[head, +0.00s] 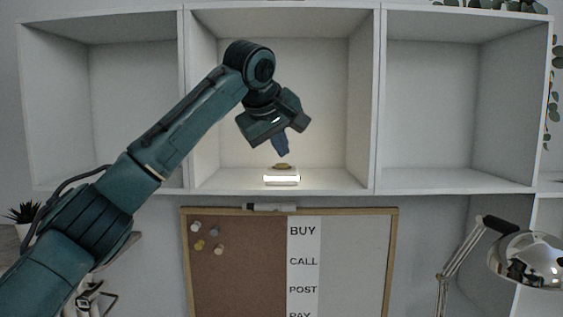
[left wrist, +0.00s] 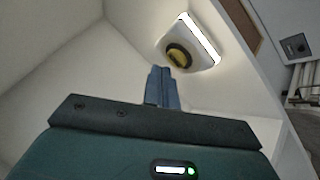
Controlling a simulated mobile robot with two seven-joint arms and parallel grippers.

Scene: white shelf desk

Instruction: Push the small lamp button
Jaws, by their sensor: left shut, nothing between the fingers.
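The small lamp (head: 282,179) stands on the floor of the middle shelf compartment, with its front strip glowing white. Its round yellowish button (head: 282,166) is on top. My left gripper (head: 284,153) is shut and empty, pointing down just above the button, with a small gap in the head view. In the left wrist view the lamp (left wrist: 205,38) and its dark-rimmed yellow button (left wrist: 179,57) lie just beyond the shut blue fingertips (left wrist: 161,70). The fingers look apart from the button there. My right gripper is not in view.
The white shelf (head: 377,110) has dividers on both sides of the middle compartment; the side compartments are empty. Below hang a cork and white board (head: 240,270) and a marker (head: 270,207). A chrome desk lamp (head: 530,262) stands at right, a plant (head: 22,213) at left.

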